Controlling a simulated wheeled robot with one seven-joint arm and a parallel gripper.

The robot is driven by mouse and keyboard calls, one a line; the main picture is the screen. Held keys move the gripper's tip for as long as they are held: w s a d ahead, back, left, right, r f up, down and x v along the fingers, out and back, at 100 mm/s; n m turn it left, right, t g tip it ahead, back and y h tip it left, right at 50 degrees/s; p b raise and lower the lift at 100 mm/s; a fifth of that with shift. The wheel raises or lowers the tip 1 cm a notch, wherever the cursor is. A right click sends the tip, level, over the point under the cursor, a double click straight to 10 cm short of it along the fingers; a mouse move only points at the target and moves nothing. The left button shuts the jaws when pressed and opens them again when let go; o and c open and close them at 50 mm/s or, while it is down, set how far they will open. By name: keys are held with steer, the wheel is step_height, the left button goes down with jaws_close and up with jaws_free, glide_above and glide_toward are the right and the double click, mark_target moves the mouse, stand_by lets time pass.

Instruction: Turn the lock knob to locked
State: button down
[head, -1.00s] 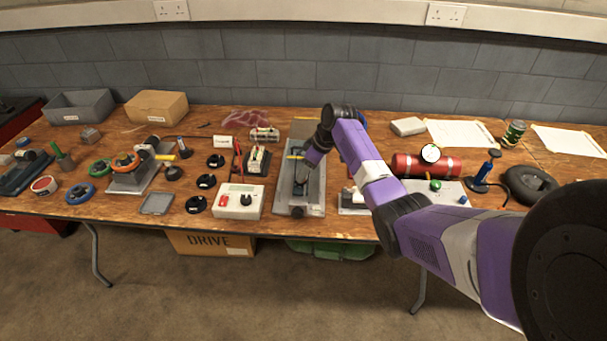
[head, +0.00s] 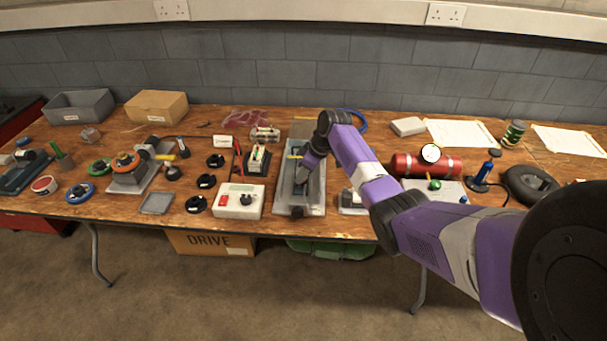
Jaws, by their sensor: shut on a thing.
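A grey metal bay (head: 317,196) with a dark recess lies along the middle of the table, its near end at the front edge. My gripper (head: 301,180) reaches down over the recess from the upper right. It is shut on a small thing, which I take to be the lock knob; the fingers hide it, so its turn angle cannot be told. A dark block (head: 297,212) sits at the near end of the bay, apart from my gripper. A small yellow strip (head: 294,157) shows further back in the bay.
A white box with a red switch (head: 239,201) stands close left of the bay. Several black round parts (head: 206,181) lie further left. A red cylinder with a gauge (head: 410,165) lies to the right, beyond my arm.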

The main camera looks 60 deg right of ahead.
steer(key=m+p, duration=0.1)
steer(key=m+h+p, duration=0.1)
steer(key=m+p, duration=0.1)
steer(key=shift+a+r+m, duration=0.2)
steer(key=shift+a+m, duration=0.05)
steer(key=shift+m, duration=0.05)
steer(key=m+h+p, duration=0.1)
steer(key=m, duration=0.1)
steer(key=m+g+h+p, duration=0.1)
steer(key=m, duration=0.2)
steer(key=shift+w+a+f, duration=0.15)
steer(key=shift+w, duration=0.05)
steer(key=m, duration=0.2)
steer(key=m+g+h+b, duration=0.1)
steer(key=m, duration=0.2)
steer(key=shift+w+a+f+g, duration=0.1)
steer(key=shift+w+f+g, duration=0.05)
steer(key=shift+g, duration=0.15)
steer(key=shift+w+m+g+b, duration=0.1)
steer(key=shift+m+g+b, duration=0.8)
steer(key=shift+m+b, duration=0.95)
steer(key=shift+m+p, duration=0.35)
steer(key=shift+m, duration=0.1)
steer(key=c, duration=1.1)
jaws_free()
steer(key=shift+r, duration=0.2)
